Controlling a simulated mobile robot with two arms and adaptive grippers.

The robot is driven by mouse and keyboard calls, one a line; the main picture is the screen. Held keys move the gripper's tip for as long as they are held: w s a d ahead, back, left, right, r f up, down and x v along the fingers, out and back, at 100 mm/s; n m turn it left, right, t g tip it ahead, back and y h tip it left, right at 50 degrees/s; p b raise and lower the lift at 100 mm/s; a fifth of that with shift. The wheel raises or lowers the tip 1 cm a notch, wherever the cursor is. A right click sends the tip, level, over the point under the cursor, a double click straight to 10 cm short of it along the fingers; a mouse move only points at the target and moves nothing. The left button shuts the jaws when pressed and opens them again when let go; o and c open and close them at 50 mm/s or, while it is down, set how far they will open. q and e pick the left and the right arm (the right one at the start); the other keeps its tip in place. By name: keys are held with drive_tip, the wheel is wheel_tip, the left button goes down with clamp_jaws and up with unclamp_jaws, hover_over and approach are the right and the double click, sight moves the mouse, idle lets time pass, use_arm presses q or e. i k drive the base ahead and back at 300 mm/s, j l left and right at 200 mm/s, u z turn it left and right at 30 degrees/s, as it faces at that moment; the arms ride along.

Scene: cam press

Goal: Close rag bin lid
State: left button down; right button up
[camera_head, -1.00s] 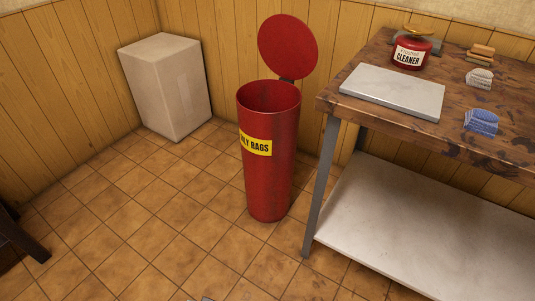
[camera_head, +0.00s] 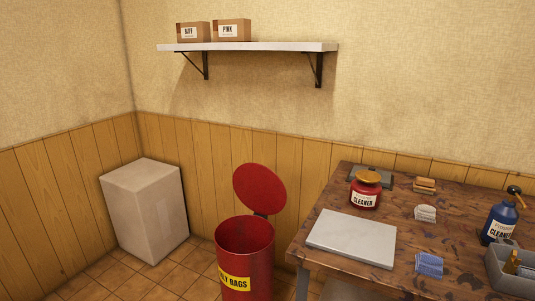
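The red rag bin (camera_head: 246,262) stands on the floor to the left of the workbench, with a yellow label that ends in "RAGS". Its round red lid (camera_head: 260,189) is open, tilted up at the back on a dark hinge (camera_head: 261,214). The bin's lower part is cut off by the bottom edge of the view. Neither of my grippers is in view.
The workbench (camera_head: 318,213) at right holds a pale slab (camera_head: 351,238), a red cleaner can (camera_head: 366,190), a blue cleaner bottle (camera_head: 500,220), a blue folded cloth (camera_head: 429,264) and a grey caddy (camera_head: 511,271). A pale box (camera_head: 146,210) stands left. A wall shelf (camera_head: 250,47) holds two cartons.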

sight(262, 192)
drive_tip(key=i+j+z, duration=0.1)
drive_tip(key=z, duration=0.3)
drive_tip(key=j+z, duration=0.1)
drive_tip(key=z, duration=0.3)
drive_tip(key=i+j+z, duration=0.1)
drive_tip(key=z, duration=0.3)
drive_tip(key=i+j+z, duration=0.15)
drive_tip(key=j+z, duration=0.2)
drive_tip(key=j, duration=0.7)
drive_tip(key=j+z, duration=0.35)
drive_tip(key=j, duration=0.7)
drive_tip(key=k+j+z, duration=0.15)
drive_tip(key=j+z, duration=0.2)
drive_tip(key=j, duration=0.7)
